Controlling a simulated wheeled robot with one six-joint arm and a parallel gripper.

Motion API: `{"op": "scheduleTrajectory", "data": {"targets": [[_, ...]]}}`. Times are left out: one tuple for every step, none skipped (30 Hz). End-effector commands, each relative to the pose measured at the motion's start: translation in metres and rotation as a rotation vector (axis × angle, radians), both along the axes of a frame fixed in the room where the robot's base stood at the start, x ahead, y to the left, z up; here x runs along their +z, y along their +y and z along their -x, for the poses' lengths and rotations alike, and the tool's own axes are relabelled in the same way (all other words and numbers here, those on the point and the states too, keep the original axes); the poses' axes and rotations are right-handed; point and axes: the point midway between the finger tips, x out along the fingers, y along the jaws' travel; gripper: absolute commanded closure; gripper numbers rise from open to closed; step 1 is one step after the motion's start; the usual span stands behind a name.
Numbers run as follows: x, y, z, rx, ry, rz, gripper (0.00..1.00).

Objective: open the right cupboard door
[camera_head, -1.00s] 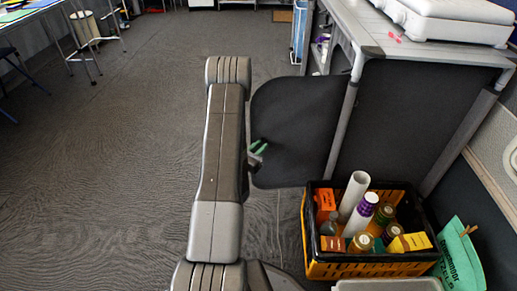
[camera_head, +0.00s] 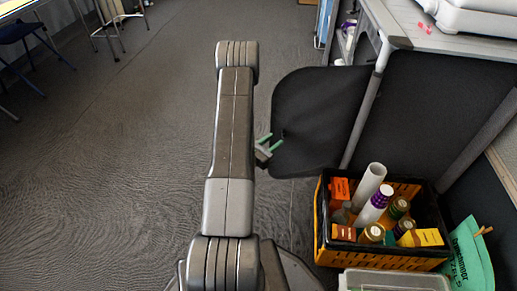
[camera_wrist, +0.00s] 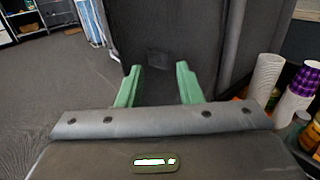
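The right cupboard door appears to be the black fabric panel (camera_head: 318,120) with rounded corners, standing out from the grey cupboard frame (camera_head: 366,118). It is swung open toward the left of the head view. My gripper (camera_head: 270,142) has green fingers and is at the panel's lower left edge. In the wrist view the gripper (camera_wrist: 160,82) is open, its fingers apart with nothing held between them. Dark fabric with a small darker square patch lies beyond the fingers. Whether the fingers touch it, I cannot tell.
A black and yellow crate (camera_head: 330,255) with bottles, boxes and a white roll stands right of my arm. A green bag (camera_head: 468,258) is beside it. A white appliance (camera_head: 478,18) sits on the cupboard top. The carpet on the left is mostly clear.

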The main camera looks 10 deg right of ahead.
Motion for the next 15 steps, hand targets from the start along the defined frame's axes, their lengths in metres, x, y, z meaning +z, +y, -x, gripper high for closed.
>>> {"op": "scheduleTrajectory", "data": {"targets": [[0.001, 0.012, 0.004, 0.007, 0.005, -0.001, 0.67], [0.001, 0.017, 0.007, 0.009, 0.004, 0.000, 0.67], [0.001, 0.024, 0.012, 0.011, 0.007, 0.001, 0.67], [0.001, 0.029, 0.014, 0.012, 0.005, -0.001, 0.67], [0.001, 0.033, 0.016, 0.012, 0.004, 0.000, 0.67], [0.001, 0.039, 0.019, 0.014, 0.004, 0.000, 0.67], [0.001, 0.043, 0.022, 0.014, 0.004, 0.000, 0.67], [0.001, 0.047, 0.024, 0.016, 0.005, 0.002, 0.67], [0.000, 0.051, 0.026, 0.015, 0.004, 0.000, 0.67], [0.000, 0.054, 0.027, 0.016, 0.003, -0.001, 0.67], [0.000, 0.057, 0.029, 0.016, 0.004, 0.000, 0.67], [0.000, 0.059, 0.031, 0.016, 0.004, 0.000, 0.67], [0.000, 0.061, 0.032, 0.016, 0.003, -0.001, 0.67], [0.000, 0.063, 0.033, 0.016, 0.002, 0.000, 0.67], [0.000, 0.065, 0.034, 0.016, 0.002, 0.000, 0.67]]}}
